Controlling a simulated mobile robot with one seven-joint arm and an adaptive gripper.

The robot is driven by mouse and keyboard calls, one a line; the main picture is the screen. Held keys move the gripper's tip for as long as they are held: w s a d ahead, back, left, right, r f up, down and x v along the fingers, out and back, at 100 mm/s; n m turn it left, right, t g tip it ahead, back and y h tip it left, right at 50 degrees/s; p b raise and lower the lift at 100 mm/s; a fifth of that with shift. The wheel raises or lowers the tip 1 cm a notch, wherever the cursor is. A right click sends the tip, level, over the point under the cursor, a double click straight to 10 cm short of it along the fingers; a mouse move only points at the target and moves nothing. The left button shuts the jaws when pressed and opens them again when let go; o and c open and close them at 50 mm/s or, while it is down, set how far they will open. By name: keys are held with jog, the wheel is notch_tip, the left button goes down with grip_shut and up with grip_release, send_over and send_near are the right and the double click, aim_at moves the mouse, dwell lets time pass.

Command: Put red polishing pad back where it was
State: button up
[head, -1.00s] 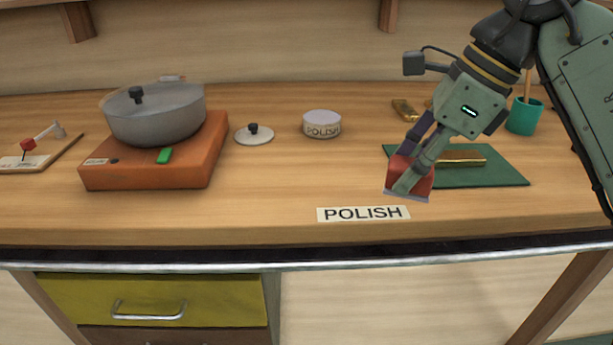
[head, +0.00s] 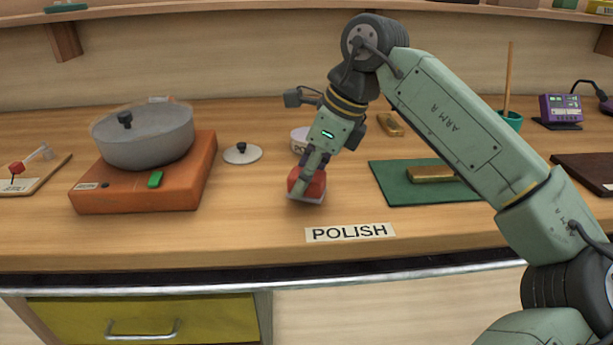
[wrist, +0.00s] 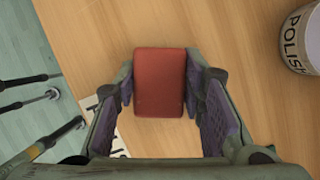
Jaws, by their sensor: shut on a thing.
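The red polishing pad (head: 309,186) is a small red block with a pale underside. My gripper (head: 308,180) is shut on it, above or at the wooden bench behind the POLISH label (head: 346,232); I cannot tell whether the pad touches the wood. In the wrist view the pad (wrist: 160,82) sits between both fingers, and the label (wrist: 103,125) is partly hidden by a finger. The round POLISH tin (head: 298,139) is mostly hidden behind my gripper in the head view. The tin also shows at the right of the wrist view (wrist: 302,40).
A brass bar (head: 430,174) lies on a green mat (head: 400,194) to the right. A grey pot (head: 145,140) stands on an orange hotplate (head: 195,185) at left, with a small lid (head: 241,153) beside it. Bare wood (head: 250,205) lies left of the pad.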

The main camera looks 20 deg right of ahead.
jog(key=shift+f, duration=0.5)
jog(key=shift+f, duration=0.2)
jog(key=o, duration=1.1)
jog(key=v, duration=1.2)
jog(key=shift+r, duration=0.2)
